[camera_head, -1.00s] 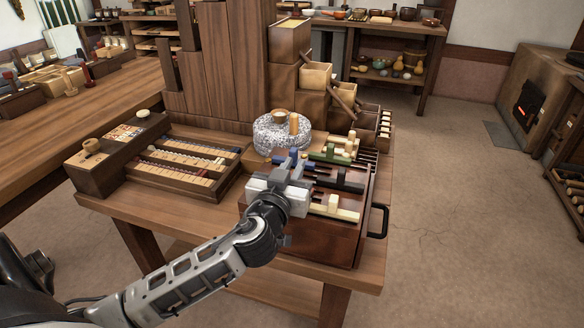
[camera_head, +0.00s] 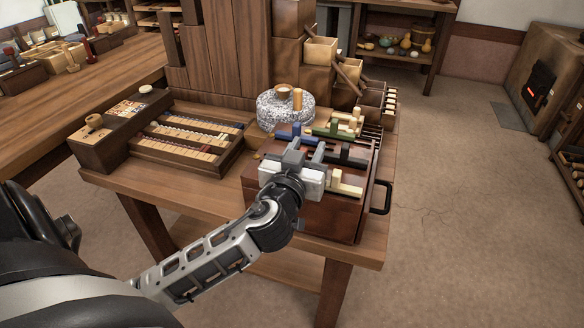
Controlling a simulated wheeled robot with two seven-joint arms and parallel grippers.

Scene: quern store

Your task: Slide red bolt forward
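A dark red-brown wooden box (camera_head: 325,214) with sliding bolts on top sits at the table's right front corner. I see a blue bolt (camera_head: 297,131), a green bolt (camera_head: 335,128), a black bolt (camera_head: 346,155) and a cream bolt (camera_head: 345,186). My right gripper is not in view.
A speckled stone quern (camera_head: 284,109) stands behind the box. A wooden tray of small tiles (camera_head: 190,140) lies to the left. Stacked drawers (camera_head: 320,50) rise behind. A black handle (camera_head: 381,197) sticks out at the box's right side. Open floor lies to the right.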

